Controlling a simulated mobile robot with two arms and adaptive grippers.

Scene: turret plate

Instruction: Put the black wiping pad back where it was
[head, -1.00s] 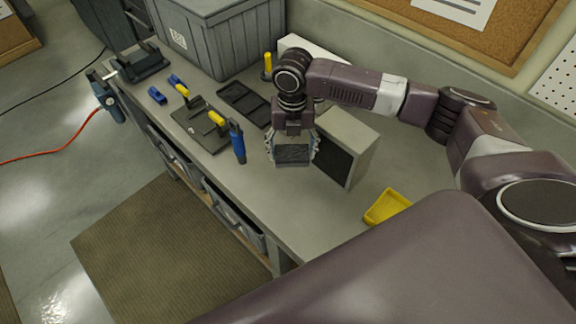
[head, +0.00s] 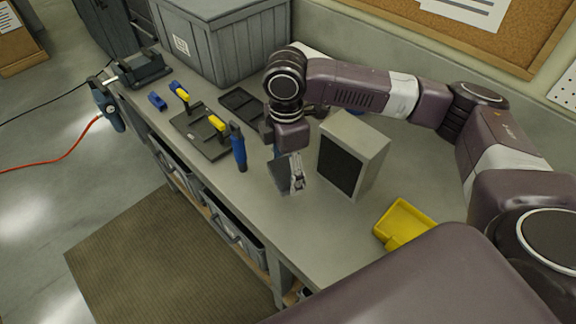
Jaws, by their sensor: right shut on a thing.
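My right gripper (head: 291,176) hangs over the workbench (head: 262,219), between the blue-handled tool and a grey box. It is shut on a dark flat block, which I take to be the black wiping pad (head: 281,173). The pad is tilted and partly hidden by the gripper's fingers. I cannot tell whether its lower edge touches the bench. A black shallow tray (head: 240,101) lies farther back, partly hidden behind my right wrist. My left gripper is not in view.
The grey box with a black front (head: 352,155) stands close to the right of the gripper. The blue-handled tool (head: 238,147) and a dark plate (head: 200,136) are to the left. A yellow bin (head: 403,224) sits at front right. A large grey crate (head: 222,40) stands behind.

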